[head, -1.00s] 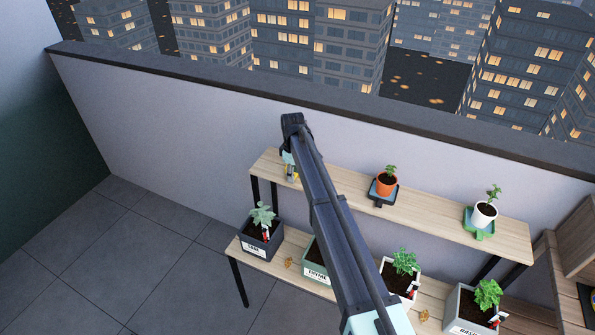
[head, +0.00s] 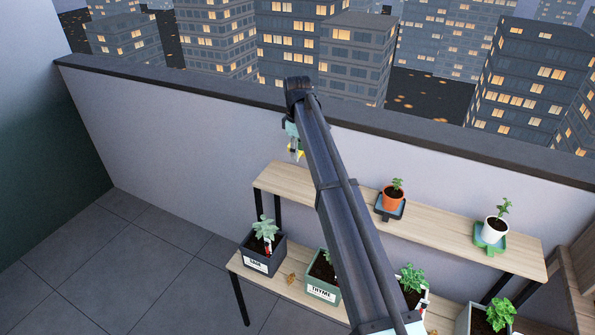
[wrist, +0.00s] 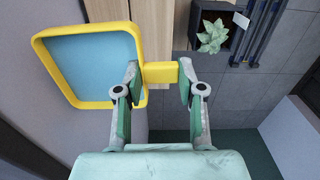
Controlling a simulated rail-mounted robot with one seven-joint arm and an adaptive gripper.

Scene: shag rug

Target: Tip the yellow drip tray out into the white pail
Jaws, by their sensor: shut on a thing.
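The yellow drip tray (wrist: 140,100) is square with a raised yellow rim and a flat blue inside, which may be water. It fills the upper left of the wrist view. My gripper (wrist: 160,73) is shut on the tray's short yellow handle. My arm hides most of the tray there. I see no white pail in either view.
The upper shelf (head: 340,199) holds an orange pot (head: 393,200) on a dark tray and a white pot (head: 494,231) on a green tray. Planters marked sage (head: 262,257) and thyme (head: 321,278) stand below. A parapet wall (head: 170,135) runs behind. Floor at left is clear.

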